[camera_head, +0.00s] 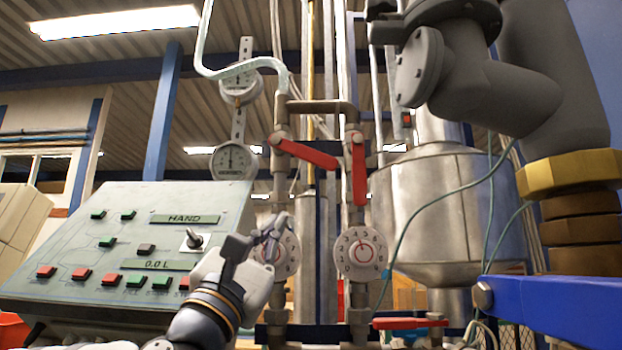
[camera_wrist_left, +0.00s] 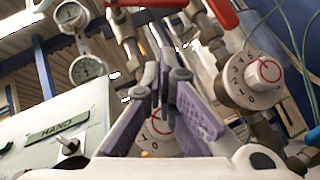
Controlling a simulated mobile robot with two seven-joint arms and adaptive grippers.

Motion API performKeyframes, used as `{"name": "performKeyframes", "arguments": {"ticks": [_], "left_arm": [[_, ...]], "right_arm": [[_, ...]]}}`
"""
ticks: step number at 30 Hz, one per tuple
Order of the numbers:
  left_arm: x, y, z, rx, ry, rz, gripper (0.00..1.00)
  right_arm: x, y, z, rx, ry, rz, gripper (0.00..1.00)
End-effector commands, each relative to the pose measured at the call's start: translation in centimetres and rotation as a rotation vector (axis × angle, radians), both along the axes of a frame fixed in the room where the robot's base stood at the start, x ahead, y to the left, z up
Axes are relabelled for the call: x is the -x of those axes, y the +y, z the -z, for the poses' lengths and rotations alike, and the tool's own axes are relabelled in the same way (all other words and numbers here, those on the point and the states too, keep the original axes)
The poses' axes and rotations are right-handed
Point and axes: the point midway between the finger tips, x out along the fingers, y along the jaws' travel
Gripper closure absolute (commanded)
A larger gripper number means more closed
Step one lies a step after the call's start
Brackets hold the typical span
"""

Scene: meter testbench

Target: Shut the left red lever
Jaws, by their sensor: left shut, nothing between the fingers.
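The left red lever (camera_head: 305,153) sits on the left pipe and slants down to the right from its pivot. Part of it shows at the top edge of the left wrist view (camera_wrist_left: 160,3). The right red lever (camera_head: 359,170) hangs straight down along the right pipe; it also shows in the left wrist view (camera_wrist_left: 222,12). My left gripper (camera_head: 276,232) is shut and empty, below the left lever and in front of the left dial. Its purple-padded fingers (camera_wrist_left: 170,75) point up in the left wrist view. My right gripper is not in view.
The left dial (camera_head: 287,254) is partly hidden by my gripper; the right dial (camera_head: 361,253) is clear. A control panel (camera_head: 120,240) stands at the left. Round gauges (camera_head: 233,161) hang behind. Another red lever (camera_head: 410,323) lies level at the lower right. A metal tank (camera_head: 445,205) stands behind.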

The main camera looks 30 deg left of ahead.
Motion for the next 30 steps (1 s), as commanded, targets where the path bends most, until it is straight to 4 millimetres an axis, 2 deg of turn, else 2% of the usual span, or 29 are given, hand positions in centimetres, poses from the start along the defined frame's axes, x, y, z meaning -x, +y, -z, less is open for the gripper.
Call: {"name": "performKeyframes", "arguments": {"ticks": [11, 15, 20, 30], "left_arm": [[-6.1, 0.9, -5.5, -0.006, 0.0, -0.002, 1.0], [-6.5, 0.1, -8.0, -0.006, -0.005, 0.0, 1.0], [-7.0, -0.3, -8.9, -0.005, 0.002, 0.0, 1.0], [-7.3, -0.4, -8.8, -0.004, 0.006, -0.001, 1.0]], "right_arm": [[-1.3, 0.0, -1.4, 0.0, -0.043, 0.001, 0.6], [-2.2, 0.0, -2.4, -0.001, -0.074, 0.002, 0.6], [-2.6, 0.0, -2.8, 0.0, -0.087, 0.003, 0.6], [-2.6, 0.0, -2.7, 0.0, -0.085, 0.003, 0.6]]}}
